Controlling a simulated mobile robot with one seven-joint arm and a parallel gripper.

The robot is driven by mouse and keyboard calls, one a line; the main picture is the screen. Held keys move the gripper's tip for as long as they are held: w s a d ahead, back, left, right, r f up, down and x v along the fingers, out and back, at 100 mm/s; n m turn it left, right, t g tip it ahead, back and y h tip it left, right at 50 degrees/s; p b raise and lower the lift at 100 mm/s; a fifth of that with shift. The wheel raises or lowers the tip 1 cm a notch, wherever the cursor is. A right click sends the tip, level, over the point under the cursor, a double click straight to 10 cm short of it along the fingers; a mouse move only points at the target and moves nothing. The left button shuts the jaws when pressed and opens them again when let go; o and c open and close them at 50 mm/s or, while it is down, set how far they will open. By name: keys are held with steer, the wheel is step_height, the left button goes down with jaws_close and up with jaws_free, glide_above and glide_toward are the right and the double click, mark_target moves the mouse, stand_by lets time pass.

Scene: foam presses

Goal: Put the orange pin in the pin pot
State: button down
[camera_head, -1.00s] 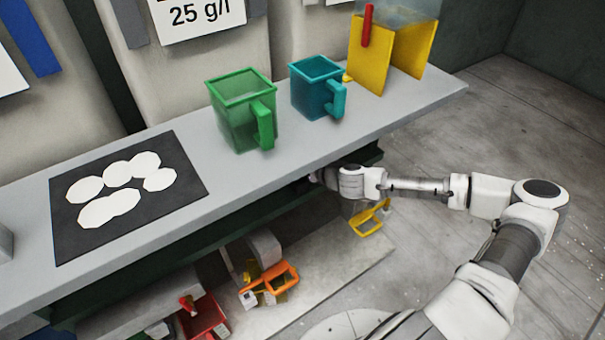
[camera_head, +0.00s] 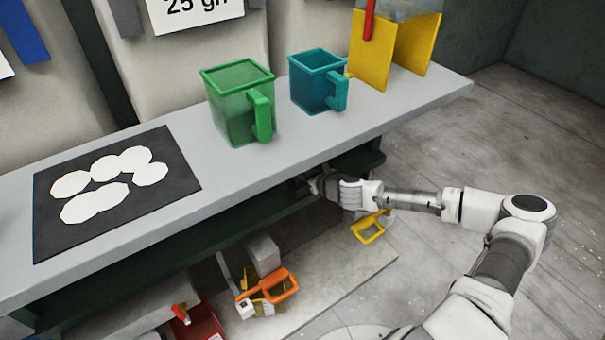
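An orange piece with a loop handle (camera_head: 278,286) is on the low shelf under the bench, beside a white tag. I cannot tell whether it is the orange pin or part of a press. No pot can be made out clearly as the pin pot. A green jug (camera_head: 239,105) and a teal jug (camera_head: 316,82) stand upright on the bench top. My gripper (camera_head: 306,184) is at the bench's front edge, reaching under the top, above and right of the orange piece. Its fingers are dark and partly hidden in shadow, so their opening and contents do not show.
The grey bench top (camera_head: 235,170) overhangs the low shelf (camera_head: 325,275). A black mat (camera_head: 48,240) with white discs lies at left. A yellow stand (camera_head: 390,55) is at the far right end. A yellow loop handle (camera_head: 369,229) is below my wrist; a red box (camera_head: 205,322) is low down.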

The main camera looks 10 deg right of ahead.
steer(key=shift+f, duration=0.1)
steer(key=c, duration=0.8)
jaws_free()
steer(key=shift+c, duration=0.2)
steer(key=p+v, duration=0.4)
steer(key=v, duration=0.8)
